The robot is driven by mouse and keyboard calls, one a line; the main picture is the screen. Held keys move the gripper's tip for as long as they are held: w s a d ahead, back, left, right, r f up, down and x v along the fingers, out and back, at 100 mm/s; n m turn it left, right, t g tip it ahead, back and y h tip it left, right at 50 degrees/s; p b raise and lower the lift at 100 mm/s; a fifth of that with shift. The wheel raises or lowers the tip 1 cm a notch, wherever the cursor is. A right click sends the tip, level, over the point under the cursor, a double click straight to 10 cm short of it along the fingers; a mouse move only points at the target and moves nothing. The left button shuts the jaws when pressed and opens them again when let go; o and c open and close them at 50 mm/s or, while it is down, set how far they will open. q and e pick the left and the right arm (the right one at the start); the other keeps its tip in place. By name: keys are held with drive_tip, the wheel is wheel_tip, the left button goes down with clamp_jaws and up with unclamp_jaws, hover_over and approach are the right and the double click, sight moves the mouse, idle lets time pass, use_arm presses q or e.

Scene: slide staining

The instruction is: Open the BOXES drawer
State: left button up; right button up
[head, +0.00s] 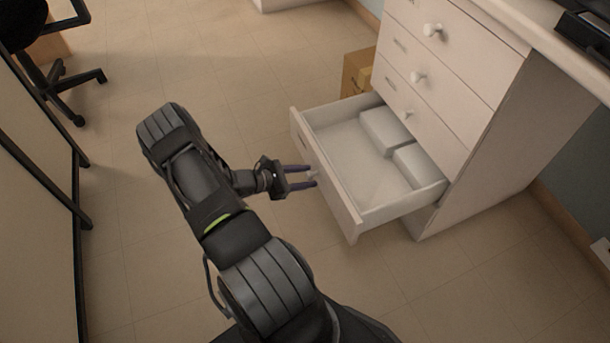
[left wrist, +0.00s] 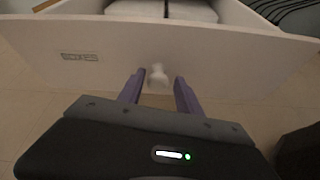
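The BOXES drawer (head: 328,184) is the bottom drawer of the white cabinet and stands pulled well out, with white boxes (head: 385,131) inside. In the left wrist view its front (left wrist: 215,62) carries a label (left wrist: 79,57) that reads BOXES, and a white knob (left wrist: 157,76). My left gripper (head: 313,176) is at the drawer front. In the left wrist view its two purple fingers (left wrist: 159,90) are apart, one on each side of the knob, with gaps between them and the knob. My right gripper is not in view.
The cabinet's upper drawers (head: 430,80) are shut, each with a white knob. A cardboard box (head: 357,72) stands on the floor behind the open drawer. An office chair (head: 60,75) is at the upper left, beside a panel (head: 35,190). The floor left of the drawer is clear.

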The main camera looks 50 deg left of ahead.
use_arm(q)
drive_tip(key=shift+o, duration=0.7)
drive_tip(key=shift+a, duration=0.1)
drive_tip(key=p+v, duration=0.1)
drive_tip(key=v, duration=0.6)
drive_tip(key=shift+s+p, duration=0.35)
drive_tip(key=shift+a+r, duration=0.1)
drive_tip(key=shift+r, duration=0.05)
